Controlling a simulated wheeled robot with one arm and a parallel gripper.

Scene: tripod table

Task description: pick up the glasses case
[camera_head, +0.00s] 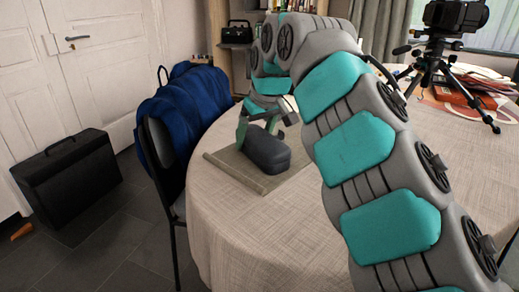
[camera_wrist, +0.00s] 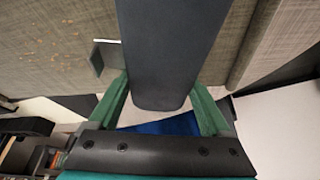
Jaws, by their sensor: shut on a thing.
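The glasses case (camera_head: 267,153) is a dark grey, rounded, long box. In the head view it is over the beige placemat (camera_head: 222,161) near the table's left edge; I cannot tell whether it touches the mat. My gripper (camera_head: 257,126) reaches it from above and behind, with its green fingers closed on the case. In the wrist view the case (camera_wrist: 165,50) runs from the top edge down between the two green fingers (camera_wrist: 161,88), one on each side. Part of the case's far side is hidden by the fingers in the head view.
The round table (camera_head: 235,222) has clear cloth in front of the placemat. A chair with a blue jacket (camera_head: 185,107) stands close to its left edge. A camera on a small tripod (camera_head: 432,72) stands at the back right. A black case (camera_head: 67,177) is on the floor.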

